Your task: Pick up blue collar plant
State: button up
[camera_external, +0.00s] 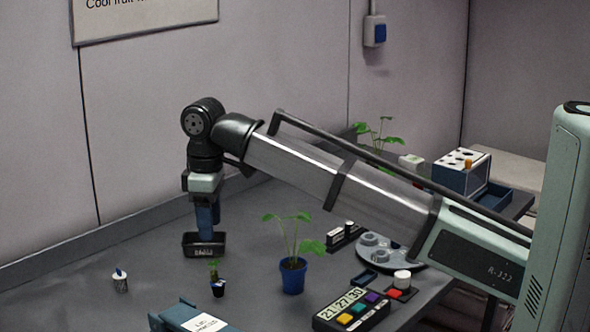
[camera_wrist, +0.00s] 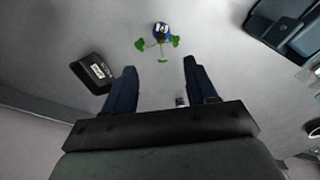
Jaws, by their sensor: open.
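A small seedling in a dark pot (camera_external: 218,289) with some blue and a white label stands on the bench in the external view. In the wrist view the plant with a blue collar (camera_wrist: 161,29) has green leaves spread toward me. It lies ahead of the fingertips, roughly centred between them. My gripper (camera_external: 207,225) points down above the bench, behind and slightly left of the small plant; the wrist view shows its two dark blue fingers (camera_wrist: 158,68) apart and empty. A larger plant in a blue pot (camera_external: 292,276) stands to the right.
A black labelled tray (camera_external: 204,252) is close by my fingers and shows left in the wrist view (camera_wrist: 88,78). A blue case (camera_external: 185,315) lies in front. A small white-and-blue item (camera_external: 120,283) stands left. A display box (camera_external: 350,310) is at right. Bench left is mostly clear.

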aim_at(213, 271)
jog(key=f, duration=1.3)
jog(key=shift+s+f, duration=0.2)
jog(key=shift+f, duration=0.2)
jog(key=c, duration=1)
